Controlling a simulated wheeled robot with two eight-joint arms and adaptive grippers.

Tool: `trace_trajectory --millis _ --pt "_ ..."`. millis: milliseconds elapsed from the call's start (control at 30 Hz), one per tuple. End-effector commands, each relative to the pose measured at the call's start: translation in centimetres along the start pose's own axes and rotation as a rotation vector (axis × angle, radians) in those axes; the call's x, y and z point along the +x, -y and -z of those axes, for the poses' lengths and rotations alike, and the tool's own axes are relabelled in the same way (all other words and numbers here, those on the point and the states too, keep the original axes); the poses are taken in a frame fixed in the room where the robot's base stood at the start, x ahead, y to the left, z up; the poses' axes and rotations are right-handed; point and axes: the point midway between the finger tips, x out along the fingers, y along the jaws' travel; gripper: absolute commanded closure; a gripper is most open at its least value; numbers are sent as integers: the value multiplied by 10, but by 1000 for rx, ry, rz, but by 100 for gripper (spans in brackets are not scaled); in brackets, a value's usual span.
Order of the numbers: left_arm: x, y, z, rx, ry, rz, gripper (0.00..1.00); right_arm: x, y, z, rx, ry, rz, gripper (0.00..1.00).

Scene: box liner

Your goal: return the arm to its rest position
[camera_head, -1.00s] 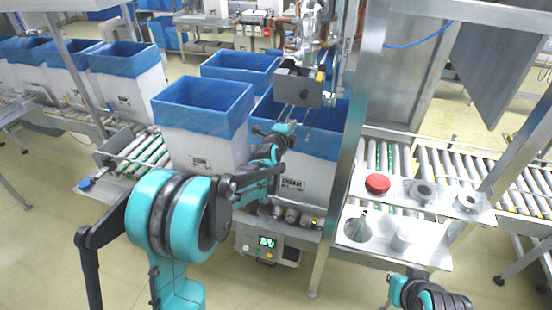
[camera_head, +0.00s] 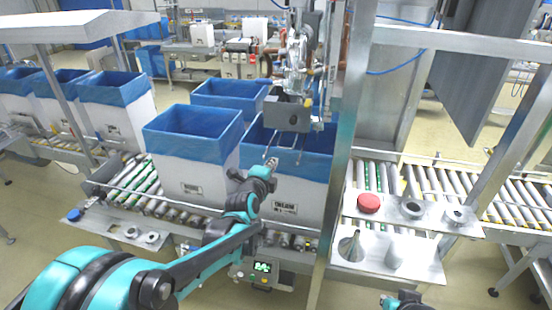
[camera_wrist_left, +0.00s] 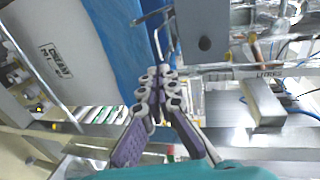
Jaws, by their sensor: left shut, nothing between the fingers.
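My left arm reaches in from the lower left. Its gripper (camera_head: 272,162) is small in the head view, in front of the near wall of a white box with a blue liner (camera_head: 300,190). In the left wrist view the gripper (camera_wrist_left: 160,88) has its fingertips together with nothing between them. The blue liner (camera_wrist_left: 118,35) and the printed white wall of the box (camera_wrist_left: 60,60) show beside the fingers. I cannot tell whether the fingers touch the liner. Only a small teal part of my right arm shows at the bottom edge; its gripper is out of view.
A second lined box (camera_head: 190,165) stands left of it on the roller conveyor (camera_head: 140,185), and more lined boxes (camera_head: 118,95) stand further left. A machine head (camera_head: 288,112) hangs over the box. A steel post (camera_head: 335,190) and a shelf with a red button (camera_head: 369,203) are on the right.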

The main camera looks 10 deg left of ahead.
Motion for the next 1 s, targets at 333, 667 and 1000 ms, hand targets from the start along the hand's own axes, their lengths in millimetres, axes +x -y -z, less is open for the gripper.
trace_trajectory --millis 333,667,1000 --pt "-56 -43 10 -288 -5 -133 100 24 0 -17 0 0 0 100" --pt "-191 -186 18 -1079 264 -455 100 76 0 -54 0 0 0 100" --pt "-271 -276 10 -1514 596 -519 100 98 0 -70 0 0 0 100"
